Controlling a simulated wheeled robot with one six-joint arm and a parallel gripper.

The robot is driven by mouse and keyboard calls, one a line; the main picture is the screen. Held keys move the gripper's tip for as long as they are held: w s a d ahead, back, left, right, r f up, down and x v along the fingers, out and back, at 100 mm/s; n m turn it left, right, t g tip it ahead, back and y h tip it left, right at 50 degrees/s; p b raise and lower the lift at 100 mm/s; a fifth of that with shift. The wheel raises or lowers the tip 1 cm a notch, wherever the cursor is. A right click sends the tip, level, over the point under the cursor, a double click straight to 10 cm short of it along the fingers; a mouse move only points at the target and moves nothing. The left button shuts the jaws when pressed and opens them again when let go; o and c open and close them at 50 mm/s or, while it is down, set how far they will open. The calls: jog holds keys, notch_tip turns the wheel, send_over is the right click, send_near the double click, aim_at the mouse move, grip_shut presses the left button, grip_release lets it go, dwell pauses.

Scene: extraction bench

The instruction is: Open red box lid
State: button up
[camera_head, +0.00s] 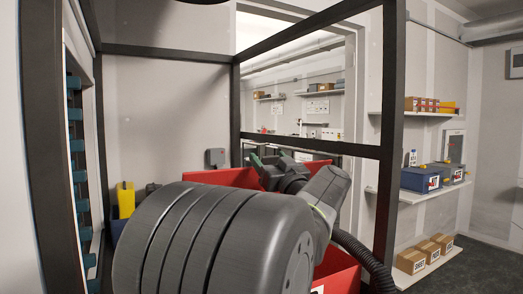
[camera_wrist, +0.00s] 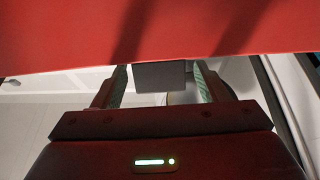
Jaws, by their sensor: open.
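The red box (camera_head: 340,275) is mostly hidden behind my arm in the head view. A red panel (camera_head: 212,177) shows behind my gripper; it looks like the raised lid, but I cannot tell for sure. My gripper (camera_head: 262,166) is at this panel, partly hidden by my wrist. In the wrist view a broad red surface (camera_wrist: 160,28) fills the top. The gripper (camera_wrist: 160,88) is open below its edge, with green-padded fingers apart. A dark grey block (camera_wrist: 160,74) shows between the fingers; I cannot tell whether they touch it.
Dark frame posts (camera_head: 388,130) and bars stand around the box. A yellow item (camera_head: 126,198) is at the left. Shelves on the right hold a blue box (camera_head: 420,180) and cardboard boxes (camera_head: 410,261). Grey floor is clear at far right.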

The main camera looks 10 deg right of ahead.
jog(key=shift+x, duration=1.05)
jog(key=c, duration=1.4)
jog(key=shift+w+a+r+g+p, duration=0.2)
jog(key=shift+w+r+g+p, duration=0.1)
jog(key=shift+w+r+p, duration=0.35)
jog(key=w+a+r+g+p, duration=0.1)
jog(key=w+a+p, duration=0.1)
jog(key=w, duration=0.5)
jog(key=w+a+r+g+h+p, duration=0.1)
jog(key=w+a+g+p, duration=0.1)
jog(key=w, duration=0.5)
jog(key=a+p, duration=0.1)
jog(key=p, duration=0.1)
jog(key=shift+r+p, duration=0.3)
jog(key=shift+r, duration=0.1)
jog(key=shift+w, duration=0.1)
